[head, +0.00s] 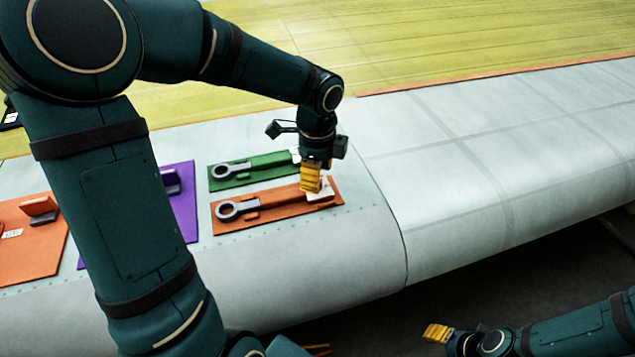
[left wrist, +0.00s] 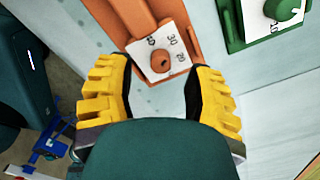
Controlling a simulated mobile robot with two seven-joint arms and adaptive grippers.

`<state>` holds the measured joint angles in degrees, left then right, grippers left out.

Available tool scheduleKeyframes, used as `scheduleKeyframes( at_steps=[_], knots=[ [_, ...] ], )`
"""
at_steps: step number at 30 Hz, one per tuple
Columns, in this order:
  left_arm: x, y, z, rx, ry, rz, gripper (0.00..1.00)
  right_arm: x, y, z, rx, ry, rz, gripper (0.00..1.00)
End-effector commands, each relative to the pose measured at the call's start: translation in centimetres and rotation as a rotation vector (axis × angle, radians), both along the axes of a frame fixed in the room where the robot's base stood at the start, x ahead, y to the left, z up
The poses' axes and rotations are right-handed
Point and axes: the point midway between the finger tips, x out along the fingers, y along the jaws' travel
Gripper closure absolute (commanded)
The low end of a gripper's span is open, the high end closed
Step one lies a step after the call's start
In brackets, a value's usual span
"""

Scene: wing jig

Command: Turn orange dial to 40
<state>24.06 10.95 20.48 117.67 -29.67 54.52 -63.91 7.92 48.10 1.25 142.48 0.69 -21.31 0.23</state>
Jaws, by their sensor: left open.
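The orange dial (left wrist: 161,63) is a small round orange knob on a white plate with printed numerals. The plate sits at the end of an orange panel (left wrist: 126,14). One numeral looks like 30; the others are hard to read, and I cannot tell the dial's setting. My left gripper (left wrist: 163,75) is open, its yellow fingers on either side of the dial's plate and apart from the knob in this view. In the head view the left gripper (head: 311,178) is over the right end of the orange panel (head: 282,219) and hides the knob. My right gripper (head: 437,333) is low at the right, away from the panels.
A green panel (head: 228,183) with its own dial lies just behind the orange one. A purple panel (head: 183,205) and another orange panel (head: 35,262) lie to the left. The grey wing surface (head: 480,160) to the right is clear.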

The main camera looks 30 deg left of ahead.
Motion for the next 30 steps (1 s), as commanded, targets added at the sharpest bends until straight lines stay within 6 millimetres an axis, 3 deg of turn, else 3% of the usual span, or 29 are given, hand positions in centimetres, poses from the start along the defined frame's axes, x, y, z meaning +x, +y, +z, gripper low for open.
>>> scheduleKeyframes(
  at_steps=[6, 17, 22, 30],
  knots=[
    [0.0, 0.0, -2.2, 0.000, 0.000, -0.001, 0.48, 0.0, 0.0, -0.4, -0.001, 0.000, 0.000, 0.49],
    [0.0, 0.0, -2.5, 0.001, -0.001, -0.001, 0.48, 0.0, 0.0, -0.4, -0.001, 0.000, 0.000, 0.49],
    [0.0, 0.0, -2.5, 0.000, -0.001, -0.001, 1.00, 0.0, 0.0, -0.4, -0.001, 0.000, 0.000, 0.49],
    [0.0, 0.0, -2.5, 0.000, -0.001, 0.005, 1.00, 0.0, 0.0, -0.5, -0.001, 0.000, 0.000, 0.49]
  ],
)
